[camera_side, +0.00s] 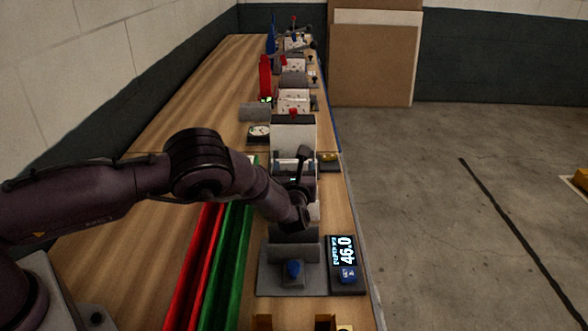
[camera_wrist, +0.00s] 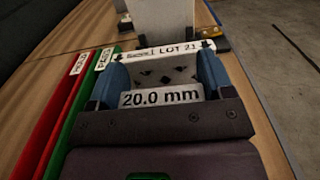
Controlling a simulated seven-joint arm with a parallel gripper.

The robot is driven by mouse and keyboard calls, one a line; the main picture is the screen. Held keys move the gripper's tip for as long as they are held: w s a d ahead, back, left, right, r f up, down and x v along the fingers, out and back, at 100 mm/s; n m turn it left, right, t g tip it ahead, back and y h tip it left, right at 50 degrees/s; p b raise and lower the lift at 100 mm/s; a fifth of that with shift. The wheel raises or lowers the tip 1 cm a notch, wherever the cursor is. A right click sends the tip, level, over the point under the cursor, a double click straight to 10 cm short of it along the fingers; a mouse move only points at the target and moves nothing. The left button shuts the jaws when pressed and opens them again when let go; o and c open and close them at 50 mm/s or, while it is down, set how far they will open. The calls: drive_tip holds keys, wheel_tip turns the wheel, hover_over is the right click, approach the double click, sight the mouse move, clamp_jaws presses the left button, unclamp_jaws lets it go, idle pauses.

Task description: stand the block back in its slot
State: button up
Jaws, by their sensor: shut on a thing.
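My gripper (camera_wrist: 163,82) points down at a white box marked "LOT 21" (camera_wrist: 172,49). Its two blue fingers are shut on a pale block marked "20.0 mm" (camera_wrist: 160,97), which lies between them in the wrist view. White surfaces with dark specks show just beyond the block. The block's lower end and the slot are hidden, so I cannot tell whether the block is in the slot or above it. In the side view my gripper (camera_side: 296,215) is low over the bench, and it covers most of the block.
A red channel (camera_side: 193,255) and a green channel (camera_side: 231,255) run along the left. A grey fixture with a blue knob (camera_side: 294,269) and a display reading 46.0 (camera_side: 343,251) stand in front. A tall pale panel (camera_side: 293,137) stands behind. The bench's right edge is close.

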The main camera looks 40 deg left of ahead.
drive_tip(key=o, duration=1.7)
drive_tip(key=shift+r, duration=0.1)
drive_tip(key=v, duration=1.2)
drive_tip(key=shift+s+d, duration=0.1)
drive_tip(key=shift+d, duration=0.05)
drive_tip(key=shift+s+r, duration=0.2)
drive_tip(key=s+a+r+n+g+h, duration=0.1)
drive_tip(key=s+a+r+n+g, duration=0.4)
drive_tip(key=r+n, duration=0.25)
drive_tip(key=s+a+r+n+g+h, duration=0.2)
drive_tip(key=s+a+r+n+g, duration=0.2)
drive_tip(key=s+r+n+g, duration=0.3)
drive_tip(key=s+d+r+n+t+h, duration=0.1)
drive_tip(key=s+r+n+h, duration=0.2)
drive_tip(key=s, duration=0.3)
drive_tip(key=s+d+r+n+t+h, duration=0.1)
drive_tip(key=s+r+n+t+h, duration=0.1)
drive_tip(key=s+r+n+h, duration=0.1)
drive_tip(key=s+d+r+n+t+h, duration=0.1)
drive_tip(key=s+r+n+h, duration=0.2)
drive_tip(key=s, duration=0.6)
drive_tip(key=shift+d+r+n+t+h, duration=0.2)
drive_tip(key=shift+r+n, duration=0.3)
drive_tip(key=shift+n, duration=0.4)
drive_tip(key=shift+d+r+n+t+h, duration=0.1)
drive_tip(key=shift+r+n+t+h, duration=0.1)
drive_tip(key=shift+r+n, duration=0.45)
